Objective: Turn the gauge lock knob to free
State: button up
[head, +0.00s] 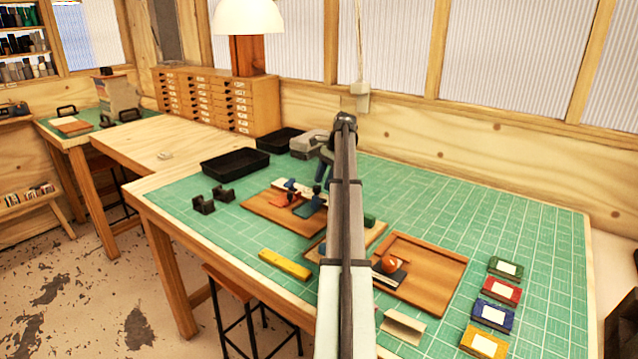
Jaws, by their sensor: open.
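No part in the head view can be surely told as the gauge lock knob; its markings are too small to read. A wooden board (258,213) left of my arm carries a red fixture (287,200) and a blue fixture (310,207) with small dark blue knobs. Right of my arm, a round orange-red knob or ball (389,264) sits by a black block on a wooden tray (430,264). My gripper (321,180) shows as a small dark shape beyond the board, partly hidden by my arm. It is open, with nothing visible in it.
The green mat (470,215) is clear at the right back. Several coloured boxes (502,290) line the right front. A yellow bar (285,265), black brackets (225,194) and a black tray (235,164) lie left. A lamp (249,18) stands behind on the drawer cabinet (200,98).

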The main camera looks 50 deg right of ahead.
jog(key=s+d, duration=0.1)
jog(key=d, duration=0.2)
jog(key=s+d, duration=0.1)
jog(key=d, duration=0.2)
jog(key=s+d, duration=0.1)
jog(key=d, duration=0.2)
jog(key=shift+s+d, duration=0.2)
jog(key=shift+s, duration=0.2)
jog(key=shift+w+a, duration=0.1)
jog(key=w+a+r+n, duration=0.2)
jog(key=w+a+r, duration=0.1)
jog(key=w+a, duration=0.5)
jog(key=w+a+r+g+h, duration=0.1)
jog(key=w+a+r, duration=0.2)
jog(key=a, duration=0.3)
jog(key=w+a+r+h, duration=0.1)
jog(key=w+a+r, duration=0.15)
jog(key=a, duration=0.25)
jog(key=m+g+h, duration=0.2)
jog(key=g+h, duration=0.1)
jog(key=h, duration=0.3)
send_near(317, 187)
jog(key=x, duration=0.8)
jog(key=shift+d+f, duration=0.1)
jog(key=shift+f, duration=0.2)
